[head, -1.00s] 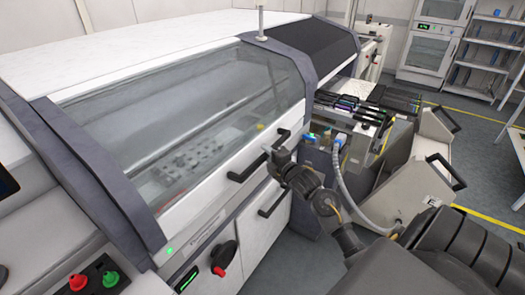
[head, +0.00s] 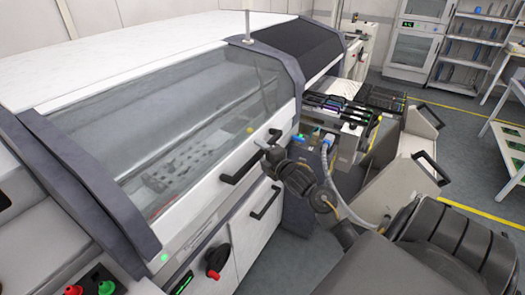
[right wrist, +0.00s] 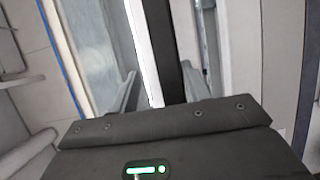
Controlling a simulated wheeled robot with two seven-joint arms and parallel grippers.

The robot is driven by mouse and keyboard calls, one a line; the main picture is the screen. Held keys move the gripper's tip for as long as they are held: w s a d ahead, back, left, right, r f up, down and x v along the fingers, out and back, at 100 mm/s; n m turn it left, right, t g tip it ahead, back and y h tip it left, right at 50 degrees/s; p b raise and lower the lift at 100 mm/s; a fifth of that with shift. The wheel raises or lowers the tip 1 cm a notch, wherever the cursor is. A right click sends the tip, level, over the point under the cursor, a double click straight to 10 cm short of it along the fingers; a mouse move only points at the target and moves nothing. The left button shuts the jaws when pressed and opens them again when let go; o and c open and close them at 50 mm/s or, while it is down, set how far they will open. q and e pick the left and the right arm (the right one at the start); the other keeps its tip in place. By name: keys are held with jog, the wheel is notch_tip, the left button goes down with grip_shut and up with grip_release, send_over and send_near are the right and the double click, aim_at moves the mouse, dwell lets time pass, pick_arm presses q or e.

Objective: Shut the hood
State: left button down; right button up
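The hood (head: 185,120) is the large tinted window panel in a white frame on the front of the machine. It lies down over the machine's opening, and its lower edge looks level with the front panel; a small gap cannot be ruled out. A black bar handle (head: 238,170) is on its lower white edge. My right gripper (head: 272,155) is at the right part of this handle and hides some of it. In the right wrist view the fingers (right wrist: 160,92) stand apart, with a dark bar (right wrist: 168,45) between them, apparently not clamped. My left gripper is out of view.
A second black handle (head: 265,202) is on the cabinet door below. Grey floor is free farther right.

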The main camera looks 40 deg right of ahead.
jog(key=s+a+b, duration=0.1)
jog(key=s+b, duration=0.2)
jog(key=s, duration=0.7)
jog(key=shift+s+r, duration=0.35)
jog(key=shift+r, duration=0.05)
jog(key=shift+a, duration=0.1)
